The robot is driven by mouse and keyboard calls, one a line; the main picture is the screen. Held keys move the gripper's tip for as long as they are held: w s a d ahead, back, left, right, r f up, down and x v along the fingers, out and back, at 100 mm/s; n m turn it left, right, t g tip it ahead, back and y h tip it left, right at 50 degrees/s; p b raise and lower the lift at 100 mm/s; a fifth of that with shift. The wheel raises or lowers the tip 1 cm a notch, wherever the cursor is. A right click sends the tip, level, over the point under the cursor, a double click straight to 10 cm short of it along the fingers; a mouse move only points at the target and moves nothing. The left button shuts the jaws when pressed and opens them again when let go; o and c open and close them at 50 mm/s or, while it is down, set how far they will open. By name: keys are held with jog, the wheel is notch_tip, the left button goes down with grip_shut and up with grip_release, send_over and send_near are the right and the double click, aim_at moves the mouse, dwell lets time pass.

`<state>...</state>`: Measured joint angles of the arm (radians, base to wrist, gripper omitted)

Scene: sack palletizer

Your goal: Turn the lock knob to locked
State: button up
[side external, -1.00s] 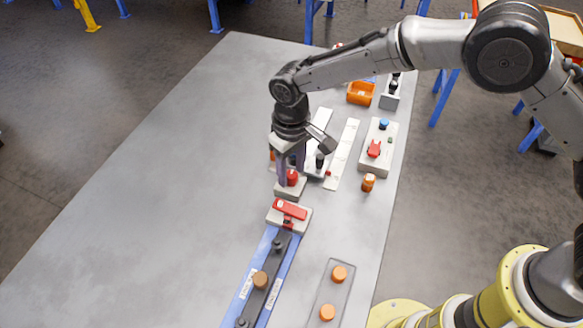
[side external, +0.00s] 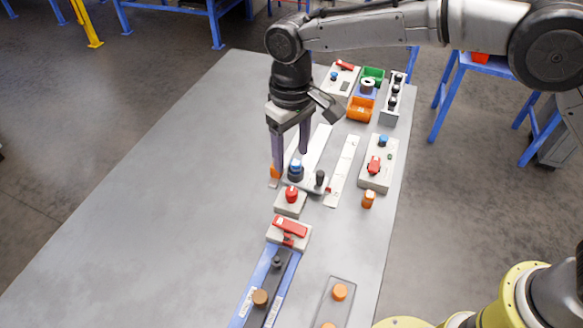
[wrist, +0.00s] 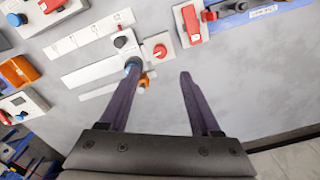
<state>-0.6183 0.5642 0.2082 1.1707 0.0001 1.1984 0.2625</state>
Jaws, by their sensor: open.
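A red knob (side external: 291,194) sits on a small grey box in the middle of the table. It also shows in the wrist view (wrist: 160,51), just beyond the gap between my fingers. I cannot read any lock marking or its setting. A dark knob with a blue top (side external: 295,169) stands on a light plate behind it. In the wrist view this blue knob (wrist: 133,62) is partly hidden by my left fingertip. My gripper (side external: 291,162) is open and empty, pointing down, above and behind the red knob. I cannot tell whether a finger touches the blue knob.
A red lever switch (side external: 289,228) and a blue slider rail (side external: 280,265) lie in front. A black-knobbed lever (side external: 320,177) stands close to the right of the blue knob. The table's left side is clear.

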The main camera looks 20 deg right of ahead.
jog(key=shift+r, duration=1.45)
jog(key=w+d+r+m+t, duration=0.1)
jog(key=w+d+r, duration=0.1)
jog(key=d+r, duration=0.5)
jog(key=s+d+r+m+t+y, duration=0.1)
jog(key=s+d+r, duration=0.3)
jog(key=d+r, duration=0.15)
jog(key=s+d+r+m+t, duration=0.1)
jog(key=s+d+r, duration=0.2)
jog(key=d+r, duration=0.3)
jog(key=s+d+f+m+t, duration=0.1)
jog(key=s+d+m+t, duration=0.1)
jog(key=s+d, duration=0.9)
jog(key=s+d+f+n+h, duration=0.1)
jog(key=s+f, duration=0.9)
jog(key=shift+s+t, duration=0.3)
jog(key=shift+s, duration=0.05)
